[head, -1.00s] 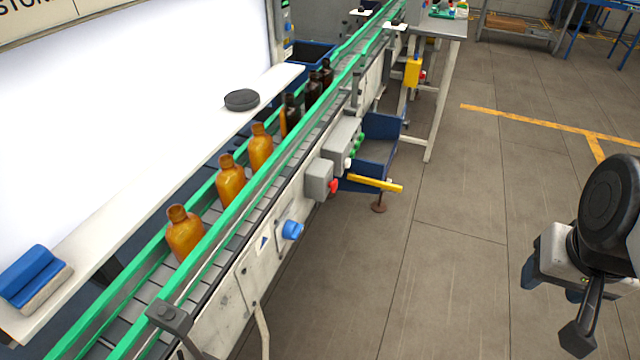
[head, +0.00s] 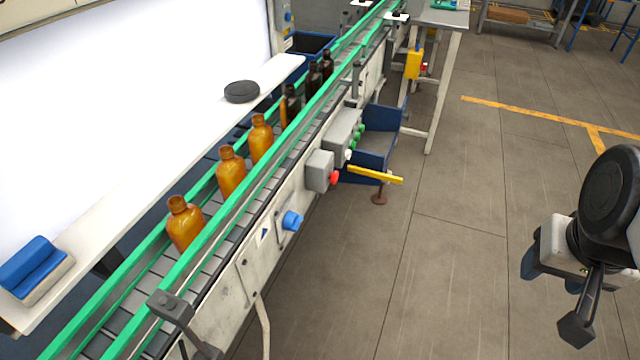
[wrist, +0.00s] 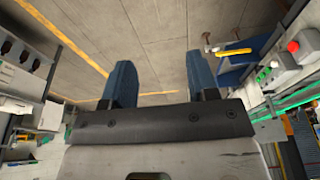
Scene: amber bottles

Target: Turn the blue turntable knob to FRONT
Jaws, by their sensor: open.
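The blue knob (head: 292,220) sits on the side panel of the conveyor (head: 250,262), below the green rail and beside a small dark triangle mark. I cannot read any position label at it. My gripper (head: 552,275) is at the right of the head view, over open floor and well apart from the knob. In the wrist view my gripper (wrist: 158,85) shows two blue fingers spread wide with nothing between them. The knob does not clearly show in the wrist view.
Amber bottles (head: 186,224) stand on the conveyor between green rails. A grey box with a red button (head: 334,177) and a yellow bar (head: 375,175) stick out from the conveyor side beyond the knob. The floor (head: 450,270) between my gripper and the conveyor is clear.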

